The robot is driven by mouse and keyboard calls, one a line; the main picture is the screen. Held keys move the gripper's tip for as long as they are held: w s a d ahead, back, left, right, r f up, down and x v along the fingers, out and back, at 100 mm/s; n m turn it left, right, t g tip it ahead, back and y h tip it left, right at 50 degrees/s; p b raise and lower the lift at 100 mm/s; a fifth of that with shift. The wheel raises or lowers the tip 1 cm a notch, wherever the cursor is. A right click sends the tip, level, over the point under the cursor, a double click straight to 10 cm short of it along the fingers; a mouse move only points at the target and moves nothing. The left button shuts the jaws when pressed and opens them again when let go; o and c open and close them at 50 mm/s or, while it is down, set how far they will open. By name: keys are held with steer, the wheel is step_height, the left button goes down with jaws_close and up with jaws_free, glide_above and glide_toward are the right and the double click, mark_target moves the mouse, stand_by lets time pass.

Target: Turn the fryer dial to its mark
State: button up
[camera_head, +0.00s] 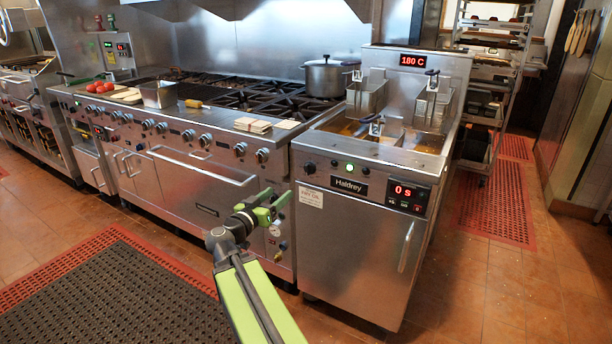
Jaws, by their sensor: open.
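The fryer (352,240) is a steel cabinet at centre right, with a "Haldrey" plate on its front. Its dial, a small black knob (309,168), sits at the left end of the front panel. The dial's mark and pointer are too small to make out. A lit green button (350,168) is to the right of the dial. My gripper (277,203), green and dark, is in front of the range, left of and below the dial in the picture. It is open and apart from the dial, with nothing seen between its fingers.
A red display (413,61) reads 180 C and a front display (407,197) reads 0 s. Fryer baskets (367,95) hang over the oil. The range (190,170) with its row of knobs stands left. A dark mat (115,300) lies on the floor.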

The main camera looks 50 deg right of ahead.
mark_target(306, 171)
steer(key=x, duration=1.6)
steer(key=shift+d, duration=0.4)
jaws_close()
